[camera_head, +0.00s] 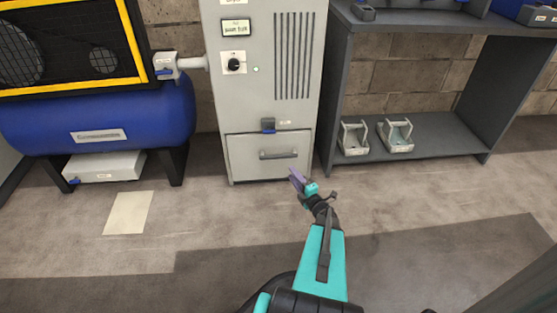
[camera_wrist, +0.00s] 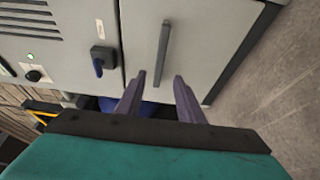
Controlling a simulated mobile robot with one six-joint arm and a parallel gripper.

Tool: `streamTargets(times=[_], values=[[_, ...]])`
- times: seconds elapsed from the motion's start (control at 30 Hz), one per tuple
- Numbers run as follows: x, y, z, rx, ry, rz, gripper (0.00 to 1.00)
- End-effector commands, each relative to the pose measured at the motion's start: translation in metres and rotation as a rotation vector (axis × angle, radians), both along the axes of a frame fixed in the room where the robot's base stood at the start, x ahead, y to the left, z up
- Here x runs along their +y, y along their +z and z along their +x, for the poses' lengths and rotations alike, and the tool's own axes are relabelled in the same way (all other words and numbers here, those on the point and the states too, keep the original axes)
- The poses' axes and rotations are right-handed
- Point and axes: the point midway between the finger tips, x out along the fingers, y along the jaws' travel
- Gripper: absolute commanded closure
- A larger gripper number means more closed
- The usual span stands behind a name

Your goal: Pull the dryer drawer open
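The dryer (camera_head: 262,60) is a tall light-grey cabinet at the back centre in the head view. Its drawer (camera_head: 251,156) is at the bottom and looks closed, with a grey bar handle (camera_head: 278,155). A dark latch with a blue part (camera_head: 268,125) sits just above the drawer. In the wrist view the drawer front (camera_wrist: 205,40) is turned sideways, and the handle (camera_wrist: 163,52) stands ahead of my fingertips. My gripper (camera_wrist: 155,82) is open and empty, its purple fingers apart. In the head view my gripper (camera_head: 296,178) is in front of the drawer's lower right, apart from the handle.
A blue tank (camera_head: 110,115) on dark legs stands at the left. A dark shelf unit (camera_head: 440,140) stands close to the dryer's right, with two grey brackets (camera_head: 353,140) (camera_head: 396,136) on its lower shelf. The floor (camera_head: 215,215) before the drawer is clear.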

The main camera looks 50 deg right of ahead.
Motion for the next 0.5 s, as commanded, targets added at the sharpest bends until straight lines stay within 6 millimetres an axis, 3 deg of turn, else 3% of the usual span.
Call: streamTargets(times=[0.27, 0.5], values=[[-0.001, 0.0, 0.002, 0.001, -0.001, 0.001, 0.66], [-0.005, -0.001, 0.016, 0.0, 0.0, 0.001, 0.66]])
